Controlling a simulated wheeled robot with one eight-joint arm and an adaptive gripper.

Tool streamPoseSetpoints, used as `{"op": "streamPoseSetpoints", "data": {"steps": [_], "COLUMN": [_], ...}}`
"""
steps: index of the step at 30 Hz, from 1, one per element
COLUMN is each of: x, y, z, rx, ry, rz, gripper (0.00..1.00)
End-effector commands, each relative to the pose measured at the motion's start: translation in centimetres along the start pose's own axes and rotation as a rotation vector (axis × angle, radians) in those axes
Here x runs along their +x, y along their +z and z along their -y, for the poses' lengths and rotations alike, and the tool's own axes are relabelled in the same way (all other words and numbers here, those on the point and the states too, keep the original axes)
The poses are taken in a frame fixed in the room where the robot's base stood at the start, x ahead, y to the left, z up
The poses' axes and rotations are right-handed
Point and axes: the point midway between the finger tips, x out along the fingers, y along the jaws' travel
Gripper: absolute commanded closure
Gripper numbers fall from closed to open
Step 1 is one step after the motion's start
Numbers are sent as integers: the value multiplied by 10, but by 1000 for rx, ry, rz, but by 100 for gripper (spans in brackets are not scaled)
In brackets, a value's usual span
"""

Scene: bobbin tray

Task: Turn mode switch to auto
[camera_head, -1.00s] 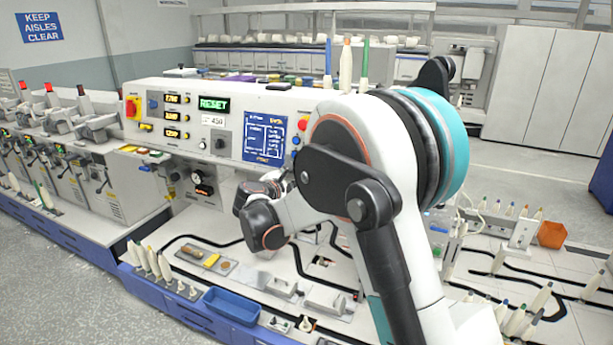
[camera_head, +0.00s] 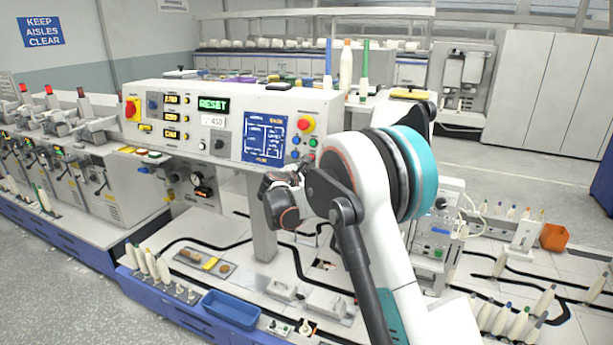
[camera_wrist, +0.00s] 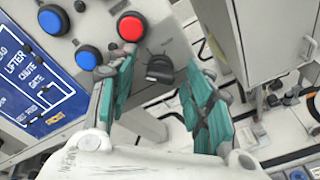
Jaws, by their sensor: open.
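The mode switch (camera_wrist: 160,68) is a black rotary knob on the light grey panel in the wrist view. Small marks sit around it, too small to read. My gripper (camera_wrist: 159,72) is open. Its two teal fingers stand to the left and right of the knob, and neither is clearly seen touching it. In the head view my arm's end is in front of the right part of the control panel (camera_head: 232,130), and I cannot make out the knob or the fingers there.
A red button (camera_wrist: 131,27) and a blue button (camera_wrist: 88,57) are close to the left finger. A blue diagram plate (camera_head: 264,138) and a large red button (camera_head: 306,124) are on the panel. A blue bin (camera_head: 231,309) and several bobbins stand on the table below.

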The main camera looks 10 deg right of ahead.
Motion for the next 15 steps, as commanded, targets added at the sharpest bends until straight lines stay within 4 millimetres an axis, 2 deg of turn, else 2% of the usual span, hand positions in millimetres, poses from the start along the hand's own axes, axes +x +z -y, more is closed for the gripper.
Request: {"op": "streamPoseSetpoints", "data": {"steps": [2, 6, 8, 15], "x": [0, 0, 0, 0], "y": [0, 0, 0, 0], "z": [0, 0, 0, 0], "rx": [0, 0, 0, 6], "ry": [0, 0, 0, 0], "rz": [0, 0, 0, 0], "gripper": [53, 85, 98, 97]}}
